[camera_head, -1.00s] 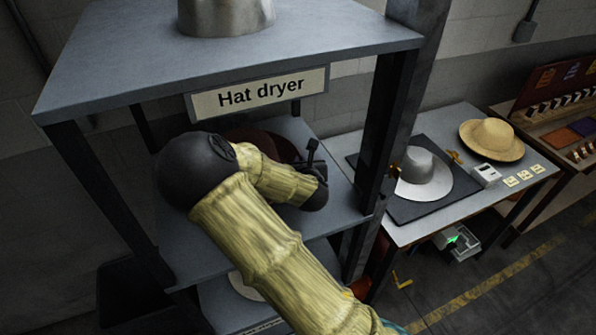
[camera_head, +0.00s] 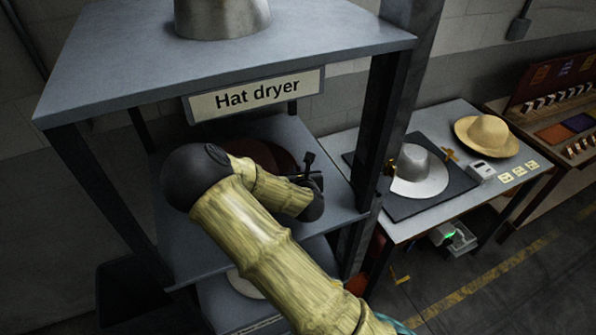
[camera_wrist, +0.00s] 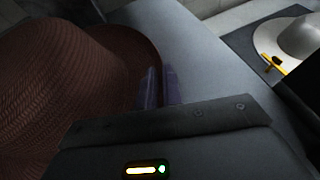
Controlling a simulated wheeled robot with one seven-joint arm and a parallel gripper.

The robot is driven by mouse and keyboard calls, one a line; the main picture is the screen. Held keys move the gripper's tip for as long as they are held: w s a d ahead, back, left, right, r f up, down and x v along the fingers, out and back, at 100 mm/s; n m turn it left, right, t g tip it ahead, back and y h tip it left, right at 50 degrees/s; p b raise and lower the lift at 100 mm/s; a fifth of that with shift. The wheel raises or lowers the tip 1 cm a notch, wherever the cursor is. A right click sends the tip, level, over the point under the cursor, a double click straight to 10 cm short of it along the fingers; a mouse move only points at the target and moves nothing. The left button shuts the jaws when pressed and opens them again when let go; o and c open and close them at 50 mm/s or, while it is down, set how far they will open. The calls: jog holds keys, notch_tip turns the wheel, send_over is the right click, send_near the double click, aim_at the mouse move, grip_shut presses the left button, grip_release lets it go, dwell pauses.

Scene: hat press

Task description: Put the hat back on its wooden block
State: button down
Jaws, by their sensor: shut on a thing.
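A dark reddish-brown hat (camera_wrist: 60,80) fills the left of the wrist view, its brim reaching toward my fingers. My gripper (camera_wrist: 158,86) is shut on the edge of this brim. In the head view only part of the brown hat (camera_head: 284,155) shows on or just above the dryer shelf, behind my arm, so I cannot tell if it touches the shelf. My gripper (camera_head: 312,178) is partly hidden there by my own wrist. I cannot make out the wooden block.
The hat dryer frame (camera_head: 385,110) has a top shelf, a label and dark posts close to my arm. To the right, a table (camera_head: 400,232) holds a grey-white hat (camera_head: 420,168) on a dark mat, a straw hat (camera_head: 487,135) and a small white device (camera_head: 482,171).

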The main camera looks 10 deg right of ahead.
jog(key=shift+f, duration=0.3)
jog(key=c, duration=1.5)
grip_release()
jog(key=shift+c, duration=0.2)
jog(key=shift+r, duration=0.1)
jog(key=shift+r, duration=0.35)
jog(key=b+v, duration=1.1)
jog(key=b, duration=0.1)
jog(key=shift+s+b, duration=0.3)
jog(key=shift+s, duration=0.15)
